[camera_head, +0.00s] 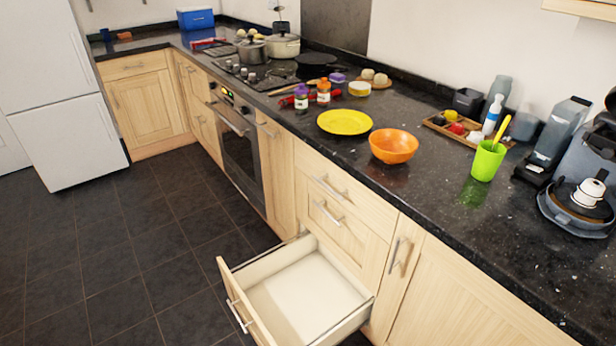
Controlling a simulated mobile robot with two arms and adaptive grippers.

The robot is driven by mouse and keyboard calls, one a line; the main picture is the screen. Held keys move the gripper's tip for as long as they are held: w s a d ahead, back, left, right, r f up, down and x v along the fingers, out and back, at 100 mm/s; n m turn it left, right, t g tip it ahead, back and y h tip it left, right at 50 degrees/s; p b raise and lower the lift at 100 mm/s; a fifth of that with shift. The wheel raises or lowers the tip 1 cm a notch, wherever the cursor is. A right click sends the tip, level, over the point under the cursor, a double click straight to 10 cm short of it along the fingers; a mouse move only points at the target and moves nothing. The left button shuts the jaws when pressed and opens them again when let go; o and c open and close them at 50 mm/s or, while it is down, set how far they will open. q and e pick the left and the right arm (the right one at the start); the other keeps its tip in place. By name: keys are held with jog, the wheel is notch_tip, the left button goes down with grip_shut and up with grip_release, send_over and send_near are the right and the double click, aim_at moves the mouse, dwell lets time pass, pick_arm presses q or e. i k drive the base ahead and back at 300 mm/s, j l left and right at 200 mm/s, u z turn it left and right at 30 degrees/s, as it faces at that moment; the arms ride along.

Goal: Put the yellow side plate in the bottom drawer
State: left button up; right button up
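The yellow side plate (344,122) lies flat on the dark granite counter, left of an orange bowl (393,146) and apart from it. The bottom drawer (302,297) below the counter is pulled out and looks empty, with a pale bare floor inside. Two shut drawers sit above it in the same wooden unit. Neither of my grippers shows in the head view.
Spice jars (323,92) stand behind the plate. A green cup (487,160) with a yellow utensil and a wooden tray (435,124) stand to the right. The pulled-out drawer juts over the dark tiled floor (130,240), which is clear at left.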

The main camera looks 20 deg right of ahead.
aim_at(289, 313)
jog(key=j+u, duration=0.1)
jog(key=j, duration=0.2)
jog(key=i+j+u, duration=0.25)
jog(key=i+j, duration=0.45)
jog(key=i+j+u, duration=0.3)
jog(key=i+j, duration=0.3)
jog(key=i, duration=0.2)
jog(key=i+z, duration=0.4)
jog(key=i+j+z, duration=0.1)
jog(key=z, duration=0.3)
jog(key=i+j+z, duration=0.2)
jog(key=i+z, duration=0.15)
jog(key=i+j+z, duration=0.25)
jog(key=z, duration=0.15)
jog(key=i+j+z, duration=0.1)
jog(key=z, duration=0.35)
jog(key=i+j+z, duration=0.1)
jog(key=z, duration=0.35)
jog(key=i+j+z, duration=0.1)
jog(key=j+z, duration=0.15)
jog(key=z, duration=0.2)
jog(key=j+z, duration=0.2)
jog(key=z, duration=0.25)
